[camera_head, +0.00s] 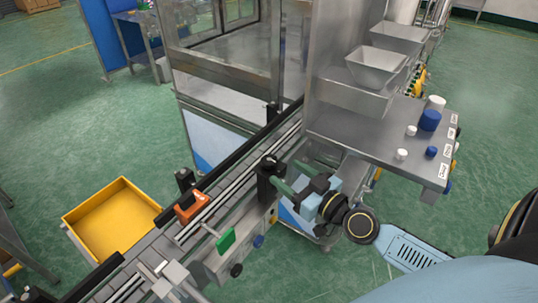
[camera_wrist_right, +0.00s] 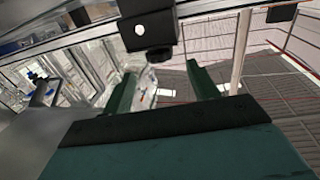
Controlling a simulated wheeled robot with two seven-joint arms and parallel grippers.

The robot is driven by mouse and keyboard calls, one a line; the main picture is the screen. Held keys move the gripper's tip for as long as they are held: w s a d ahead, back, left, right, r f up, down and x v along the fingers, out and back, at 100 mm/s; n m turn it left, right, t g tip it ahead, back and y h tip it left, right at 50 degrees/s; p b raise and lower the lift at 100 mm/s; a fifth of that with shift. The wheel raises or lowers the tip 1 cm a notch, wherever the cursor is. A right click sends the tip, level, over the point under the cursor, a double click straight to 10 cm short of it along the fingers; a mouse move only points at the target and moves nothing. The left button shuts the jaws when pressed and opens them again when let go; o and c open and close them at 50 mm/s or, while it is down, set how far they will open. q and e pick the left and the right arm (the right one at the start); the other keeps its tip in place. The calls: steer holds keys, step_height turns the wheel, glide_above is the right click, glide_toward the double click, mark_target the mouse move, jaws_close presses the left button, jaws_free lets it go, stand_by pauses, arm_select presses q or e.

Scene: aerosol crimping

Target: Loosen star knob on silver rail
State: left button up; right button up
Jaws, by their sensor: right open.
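My right gripper (camera_head: 284,174) is open beside a black clamp block (camera_head: 268,182) on the conveyor's silver rail (camera_head: 237,182). In the right wrist view, its two green fingers (camera_wrist_right: 161,72) stand apart with nothing between them. There the black block (camera_wrist_right: 148,28) hangs in front of the fingers, with a small round dark knob (camera_wrist_right: 158,53) on its underside. The knob is near the gap between the fingertips and appears apart from them. The knob's star shape cannot be made out, and in the head view it is not clearly distinguishable. My left gripper is not in view.
An orange part (camera_head: 191,206) and a green part (camera_head: 225,240) sit along the conveyor. A yellow tray (camera_head: 110,222) lies left of it. A steel shelf (camera_head: 385,145) with white and blue caps stands right of the gripper, beside a glazed cabinet (camera_head: 225,75).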

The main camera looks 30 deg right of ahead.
mark_target(275, 164)
steer(key=w, duration=0.2)
steer(key=w+a+p, duration=0.1)
steer(key=w, duration=0.4)
steer(key=shift+w+a, duration=0.25)
steer(key=shift+c, duration=0.2)
